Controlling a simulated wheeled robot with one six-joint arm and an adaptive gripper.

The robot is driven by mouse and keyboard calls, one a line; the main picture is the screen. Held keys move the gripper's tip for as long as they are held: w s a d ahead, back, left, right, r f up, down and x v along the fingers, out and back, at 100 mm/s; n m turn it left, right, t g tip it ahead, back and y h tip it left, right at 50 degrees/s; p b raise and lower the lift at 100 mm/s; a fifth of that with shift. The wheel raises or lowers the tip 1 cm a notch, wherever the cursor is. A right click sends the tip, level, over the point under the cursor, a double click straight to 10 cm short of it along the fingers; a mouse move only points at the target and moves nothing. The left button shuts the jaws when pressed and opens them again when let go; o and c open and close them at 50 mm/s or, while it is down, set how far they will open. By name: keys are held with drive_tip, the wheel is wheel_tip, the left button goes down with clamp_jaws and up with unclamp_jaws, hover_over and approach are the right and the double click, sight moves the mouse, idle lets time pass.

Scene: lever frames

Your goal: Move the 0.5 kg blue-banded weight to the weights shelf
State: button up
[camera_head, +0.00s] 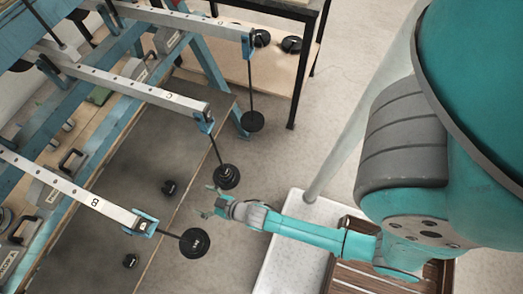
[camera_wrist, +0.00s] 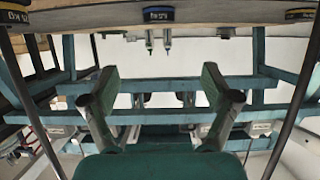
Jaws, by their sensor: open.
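My gripper (camera_head: 208,202) is open and empty in the head view, just below and left of a black weight (camera_head: 226,176) hanging from the middle lever. Its two fingers also stand wide apart in the wrist view (camera_wrist: 160,84). In the wrist view, a dark weight with a blue band and label (camera_wrist: 158,14) is at the top edge, beyond the fingertips and not touched. I cannot tell which weight in the head view it is. A wooden shelf (camera_head: 270,80) under a black-framed table stands at the back, with dark weights (camera_head: 261,38) on or above it.
Another weight hangs from the back lever (camera_head: 252,121) and one from the front lever (camera_head: 194,242). Two small weights (camera_head: 169,187) sit on the dark board. Blue frame legs (camera_head: 205,65) and rods stand close.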

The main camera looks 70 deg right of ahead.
drive_tip(key=w+r+v, duration=0.1)
drive_tip(key=r+v, duration=0.1)
drive_tip(key=v, duration=0.7)
drive_tip(key=w+r+v, duration=0.1)
drive_tip(key=r+v, duration=0.1)
drive_tip(key=v, duration=0.8)
drive_tip(key=s+r, duration=0.5)
drive_tip(key=r, duration=0.4)
drive_tip(key=s+r+t, duration=0.1)
drive_tip(key=s+r, duration=0.4)
drive_tip(key=r, duration=0.4)
